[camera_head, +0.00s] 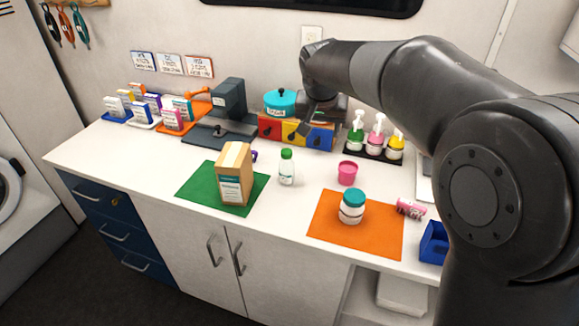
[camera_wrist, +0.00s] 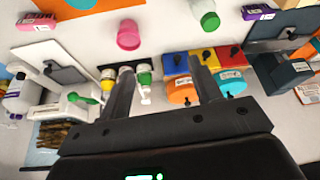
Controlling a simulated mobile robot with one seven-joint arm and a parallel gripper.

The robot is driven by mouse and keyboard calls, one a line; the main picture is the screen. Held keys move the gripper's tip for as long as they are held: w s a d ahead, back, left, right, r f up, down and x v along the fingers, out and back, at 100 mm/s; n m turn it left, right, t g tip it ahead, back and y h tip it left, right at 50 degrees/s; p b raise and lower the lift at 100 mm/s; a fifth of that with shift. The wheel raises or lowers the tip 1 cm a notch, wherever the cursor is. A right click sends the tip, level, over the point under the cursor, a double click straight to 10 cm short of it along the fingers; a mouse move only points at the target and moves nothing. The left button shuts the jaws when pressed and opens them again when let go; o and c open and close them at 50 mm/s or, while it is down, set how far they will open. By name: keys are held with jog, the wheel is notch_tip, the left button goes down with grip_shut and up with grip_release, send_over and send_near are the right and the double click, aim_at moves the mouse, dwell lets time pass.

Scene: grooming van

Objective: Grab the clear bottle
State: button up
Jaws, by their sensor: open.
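The clear bottle (camera_head: 287,170), small and whitish with a green cap, stands upright on the white counter, just right of the green mat. In the wrist view the bottle (camera_wrist: 201,8) is at the top edge, partly cut off, with its green cap showing. My gripper (camera_head: 307,130) is above the back of the counter, in front of the coloured drawers, behind and above the bottle. In the wrist view my gripper (camera_wrist: 162,70) has its two fingers spread, with nothing between them. It is apart from the bottle.
A cardboard box (camera_head: 235,173) stands on the green mat (camera_head: 196,185), left of the bottle. A pink cup (camera_head: 347,173) is to its right. A teal-lidded jar (camera_head: 352,212) stands on the orange mat (camera_head: 330,236). Pump bottles (camera_head: 376,138) stand at the back right. Counter in front of the bottle is clear.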

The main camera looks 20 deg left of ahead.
send_near(286, 151)
jog(key=x, duration=0.5)
jog(key=shift+w+d, duration=0.15)
jog(key=shift+w, duration=0.1)
jog(key=shift+s+x, duration=0.15)
jog(key=shift+x, duration=1.2)
jog(key=shift+s+x, duration=0.15)
jog(key=shift+x, duration=1.2)
jog(key=shift+c, duration=0.6)
grip_shut()
